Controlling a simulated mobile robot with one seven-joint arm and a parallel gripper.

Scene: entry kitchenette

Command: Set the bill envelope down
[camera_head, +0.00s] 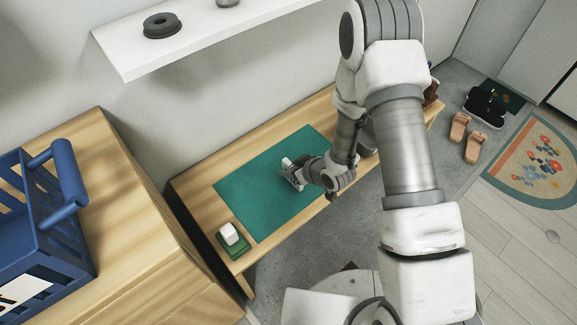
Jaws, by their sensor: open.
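My gripper (289,172) is low over the green mat (250,203) on the wooden bench, near the middle of the mat. Its jaws are open. A small white patch shows at the fingers, but it is too small to tell whether it is part of the gripper or something else. I cannot make out a bill envelope for certain; my gripper and arm cover part of the mat.
A white block on a green base (229,236) sits at the bench's near left end. A blue crate (75,235) stands on the wooden cabinet (150,220) at left. A white shelf (190,35) juts out above. Sandals (467,138) and a floral doormat (535,165) lie at right.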

